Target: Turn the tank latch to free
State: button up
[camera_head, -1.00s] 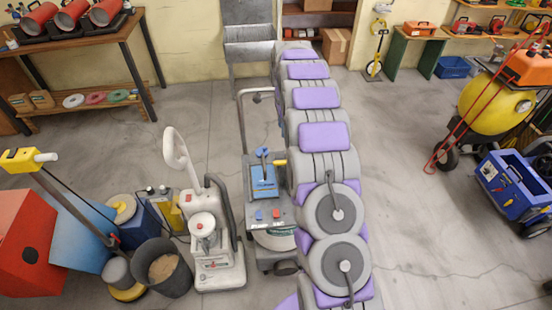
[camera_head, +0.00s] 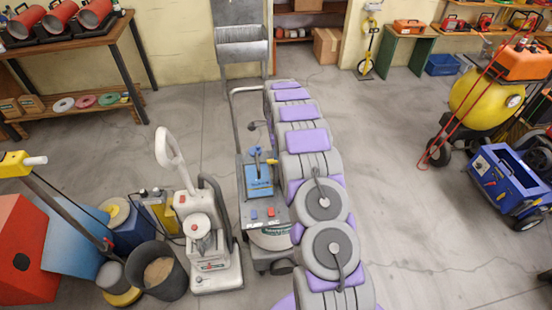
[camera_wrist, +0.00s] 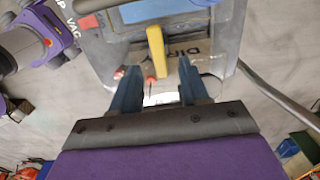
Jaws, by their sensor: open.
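The tank machine (camera_head: 270,212) is a grey wheeled unit with a blue panel (camera_head: 258,181), standing just left of my arm in the head view. A yellow lever (camera_head: 271,161), which looks like the tank latch, sits at the top of its panel. In the wrist view the yellow lever (camera_wrist: 156,54) stands upright in the picture, in front of a label reading "DIR", partly cut off. My gripper (camera_wrist: 158,78) is open, its two blue-grey fingers spread below and either side of the lever. I cannot tell whether either finger touches it.
A white upright machine (camera_head: 206,232) stands close left of the tank machine, with a dark bucket (camera_head: 157,270) beside it. A yellow tank cart (camera_head: 480,100) and blue cart (camera_head: 510,180) stand at the right. Floor right of my arm is clear.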

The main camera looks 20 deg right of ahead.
jog(key=shift+f, duration=2.2)
grip_shut()
